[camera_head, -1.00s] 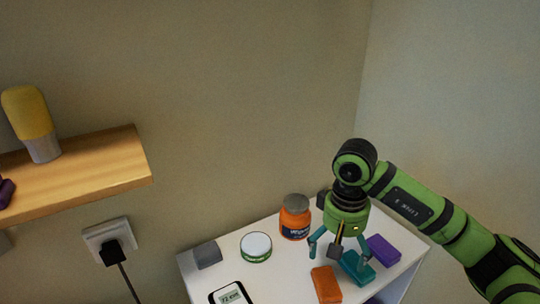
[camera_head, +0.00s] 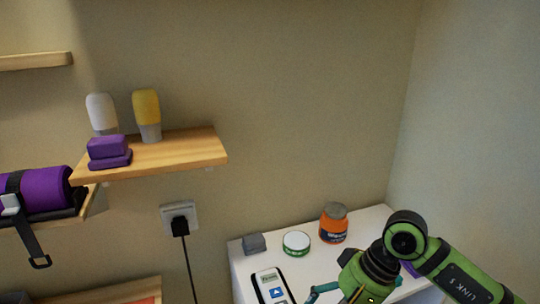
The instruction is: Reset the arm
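My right arm comes in from the lower right, green with black joints. Its gripper (camera_head: 354,292) hangs over the white cabinet top (camera_head: 271,253) at the bottom edge of the view. One teal finger is spread out to the left; the fingertips are partly cut off by the picture edge. The gripper looks open, and I see nothing held in it. My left arm and gripper are not in view.
On the cabinet stand an orange jar (camera_head: 333,225), a white-and-green tin (camera_head: 296,243), a grey block (camera_head: 254,244) and a device with a screen (camera_head: 270,286). A purple block is mostly hidden behind my arm. A wooden shelf (camera_head: 190,152) holds two bottles and purple blocks.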

